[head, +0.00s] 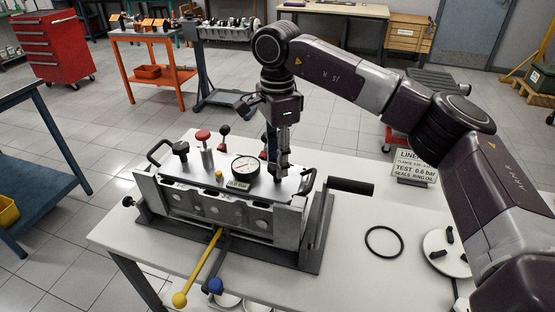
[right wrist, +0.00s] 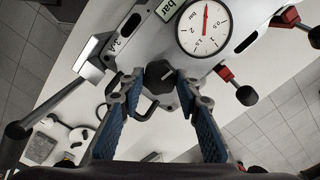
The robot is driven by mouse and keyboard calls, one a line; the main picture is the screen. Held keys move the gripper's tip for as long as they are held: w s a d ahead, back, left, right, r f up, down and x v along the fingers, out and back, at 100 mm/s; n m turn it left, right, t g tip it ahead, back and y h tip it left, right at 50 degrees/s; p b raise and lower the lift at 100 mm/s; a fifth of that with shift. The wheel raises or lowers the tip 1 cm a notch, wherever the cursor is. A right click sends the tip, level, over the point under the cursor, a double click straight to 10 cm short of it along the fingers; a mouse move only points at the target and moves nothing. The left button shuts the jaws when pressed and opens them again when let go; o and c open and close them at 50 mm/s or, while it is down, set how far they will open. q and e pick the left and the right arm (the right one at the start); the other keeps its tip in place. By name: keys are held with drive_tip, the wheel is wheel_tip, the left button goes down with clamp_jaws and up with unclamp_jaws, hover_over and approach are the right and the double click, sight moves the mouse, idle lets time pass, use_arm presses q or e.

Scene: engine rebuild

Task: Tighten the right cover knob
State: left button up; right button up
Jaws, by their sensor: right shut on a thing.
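The right cover knob (right wrist: 159,76) is black and faceted, on the right end of the silver cover in the right wrist view. My right gripper (right wrist: 160,88) is shut on it, with a blue-padded finger on either side. In the head view my right gripper (head: 283,170) points straight down at the cover's right end and mostly hides the knob. The cover (head: 222,176) lies on the metal test fixture (head: 220,208). A matching black left knob (head: 181,149) stands at the cover's other end. My left gripper is not in view.
A pressure gauge (head: 245,168) sits on the cover left of my gripper, with a red-topped post (head: 203,137) beyond. A yellow-handled lever (head: 198,268) sticks out in front. A black ring (head: 384,242) and white disc (head: 446,252) lie on the bench's right.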

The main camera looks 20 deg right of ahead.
drive_tip(key=m, duration=0.4)
drive_tip(key=shift+m, duration=0.4)
drive_tip(key=m, duration=0.3)
drive_tip(key=shift+m+b, duration=0.3)
drive_tip(key=m, duration=0.4)
drive_tip(key=shift+r+m+b, duration=0.1)
drive_tip(key=shift+m+b, duration=0.25)
drive_tip(key=shift+m, duration=1.85)
drive_tip(key=o, duration=1.2)
drive_tip(key=shift+c, duration=0.2)
wheel_tip(320, 180, up, 12)
